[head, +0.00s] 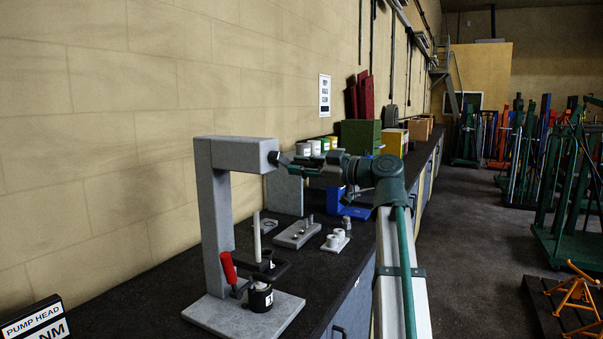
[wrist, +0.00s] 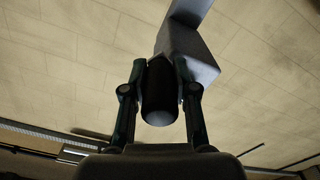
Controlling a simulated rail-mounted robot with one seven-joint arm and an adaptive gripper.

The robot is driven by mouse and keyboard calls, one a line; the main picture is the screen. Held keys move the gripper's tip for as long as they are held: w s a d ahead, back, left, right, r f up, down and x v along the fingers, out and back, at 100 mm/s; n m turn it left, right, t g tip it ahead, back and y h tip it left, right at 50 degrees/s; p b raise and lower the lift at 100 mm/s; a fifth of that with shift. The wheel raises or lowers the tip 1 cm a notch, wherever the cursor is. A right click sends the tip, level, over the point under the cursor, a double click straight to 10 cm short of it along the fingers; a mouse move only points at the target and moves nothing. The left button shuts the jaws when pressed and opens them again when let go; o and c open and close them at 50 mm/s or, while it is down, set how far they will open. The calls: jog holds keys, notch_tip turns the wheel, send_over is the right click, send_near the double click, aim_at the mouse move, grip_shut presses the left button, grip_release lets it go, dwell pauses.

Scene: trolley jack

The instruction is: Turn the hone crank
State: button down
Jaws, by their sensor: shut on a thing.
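A grey stand (head: 215,225) rises from a light grey base plate (head: 205,312) on the dark bench, with a thick grey arm (head: 240,154) reaching right at its top. My gripper (head: 284,160) is at the free end of this arm. In the wrist view, my gripper (wrist: 161,68) is shut on a black cylinder with a pale rounded end, which looks like the hone crank's grip (wrist: 160,100). A grey block (wrist: 188,55) shows just behind it.
Small grey fixtures (head: 297,233) and a blue stand (head: 347,207) are farther back. The wall (head: 90,130) is close on the left.

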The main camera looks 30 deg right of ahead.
jog(key=shift+r, duration=0.1)
jog(key=c, duration=1)
grip_release()
jog(key=shift+w, duration=0.1)
jog(key=shift+c, duration=0.2)
jog(key=shift+o, duration=0.8)
jog(key=shift+a, duration=0.15)
jog(key=v, duration=1.2)
